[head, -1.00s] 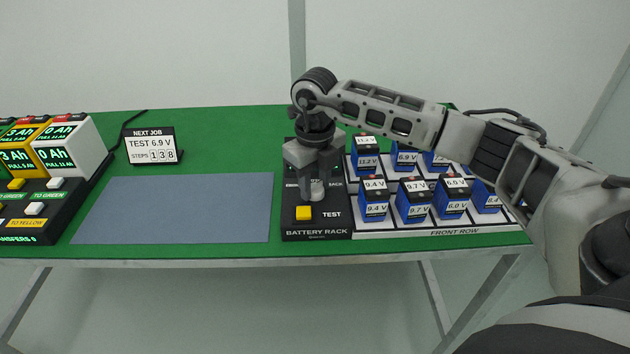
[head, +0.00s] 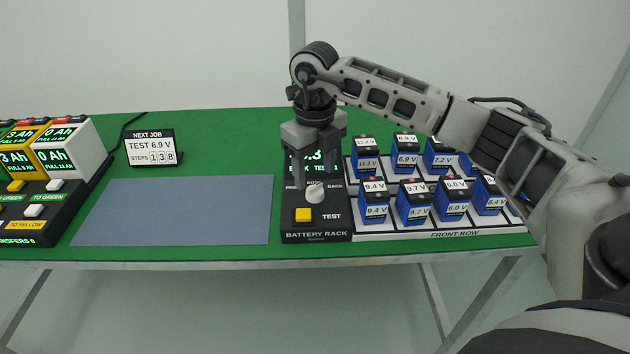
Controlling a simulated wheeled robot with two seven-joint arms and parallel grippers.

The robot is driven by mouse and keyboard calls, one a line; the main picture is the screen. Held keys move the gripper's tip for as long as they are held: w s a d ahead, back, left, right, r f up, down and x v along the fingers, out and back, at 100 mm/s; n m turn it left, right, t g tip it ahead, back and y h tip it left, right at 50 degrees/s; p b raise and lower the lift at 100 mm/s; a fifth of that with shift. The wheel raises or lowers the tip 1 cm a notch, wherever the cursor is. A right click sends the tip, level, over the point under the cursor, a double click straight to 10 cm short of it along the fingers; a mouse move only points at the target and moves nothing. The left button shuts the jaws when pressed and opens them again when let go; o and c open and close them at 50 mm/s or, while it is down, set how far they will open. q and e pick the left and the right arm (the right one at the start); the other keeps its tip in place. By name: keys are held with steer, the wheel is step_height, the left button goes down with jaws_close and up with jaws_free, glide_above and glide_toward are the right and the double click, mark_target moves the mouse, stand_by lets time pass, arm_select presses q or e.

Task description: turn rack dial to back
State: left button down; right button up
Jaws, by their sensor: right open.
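The battery rack's black control panel (head: 330,236) stands at the middle of the table. Its pale round dial (head: 315,194) sits above a yellow TEST button (head: 303,215). I cannot tell the dial's exact setting. My right gripper (head: 314,182) points down over the dial with its fingers apart, one on each side and a little above it. It covers part of the green-lit display (head: 325,158). My left gripper is not in view.
Several blue batteries (head: 373,202) with voltage labels stand in two rows on the white rack (head: 440,236) at right. A grey mat (head: 175,210) lies empty at left. A NEXT JOB sign (head: 151,147) reads TEST 6.9 V. A transfer station (head: 45,215) stands at far left.

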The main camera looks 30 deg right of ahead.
mark_target(315, 186)
step_height(315, 186, up, 12)
steer(key=shift+f, duration=0.15)
stand_by(0.5)
